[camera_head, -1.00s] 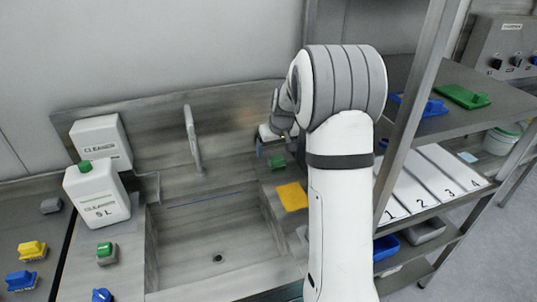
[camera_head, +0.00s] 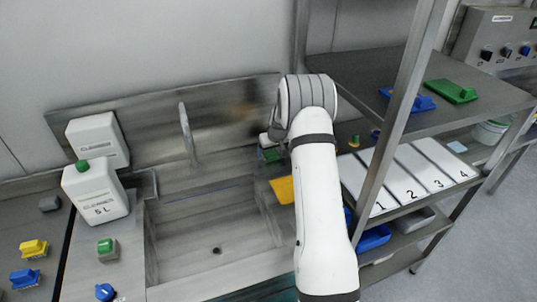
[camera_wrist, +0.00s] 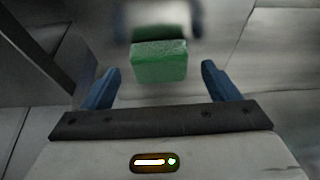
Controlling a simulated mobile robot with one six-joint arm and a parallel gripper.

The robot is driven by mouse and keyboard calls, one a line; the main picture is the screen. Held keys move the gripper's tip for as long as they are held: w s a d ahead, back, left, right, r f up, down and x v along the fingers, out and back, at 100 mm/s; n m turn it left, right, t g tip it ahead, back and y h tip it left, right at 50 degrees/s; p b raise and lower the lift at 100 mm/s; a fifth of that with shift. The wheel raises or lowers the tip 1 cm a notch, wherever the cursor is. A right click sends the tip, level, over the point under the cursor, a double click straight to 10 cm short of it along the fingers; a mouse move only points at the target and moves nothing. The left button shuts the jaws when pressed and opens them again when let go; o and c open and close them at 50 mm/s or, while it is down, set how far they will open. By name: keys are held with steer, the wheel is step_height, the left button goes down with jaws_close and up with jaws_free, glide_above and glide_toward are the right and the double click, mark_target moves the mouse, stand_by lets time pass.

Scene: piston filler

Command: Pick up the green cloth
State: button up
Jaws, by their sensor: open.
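The green cloth (camera_wrist: 159,62) looks like a thick folded block in the wrist view. It lies just ahead of my gripper (camera_wrist: 160,70), roughly centred between the two blue fingertips. My gripper is open, with a gap on each side of the cloth, and is not holding it. In the head view the green cloth (camera_head: 270,155) shows as a small patch on the counter right of the sink, partly hidden by my wrist. The fingers are mostly hidden there.
A yellow cloth (camera_head: 283,189) lies nearer, beside the sink basin (camera_head: 210,235), partly behind my arm. A shelf rack post (camera_head: 395,130) stands close on the right. The faucet (camera_head: 187,130) and cleaner canister (camera_head: 95,190) are to the left.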

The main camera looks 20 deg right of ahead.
mark_target(271, 153)
steer(key=shift+w+f, duration=0.15)
steer(key=shift+f, duration=0.25)
steer(key=shift+c, duration=0.5)
steer(key=c, duration=1)
steer(key=shift+o, duration=0.2)
step_height(271, 153, up, 10)
steer(key=b, duration=0.2)
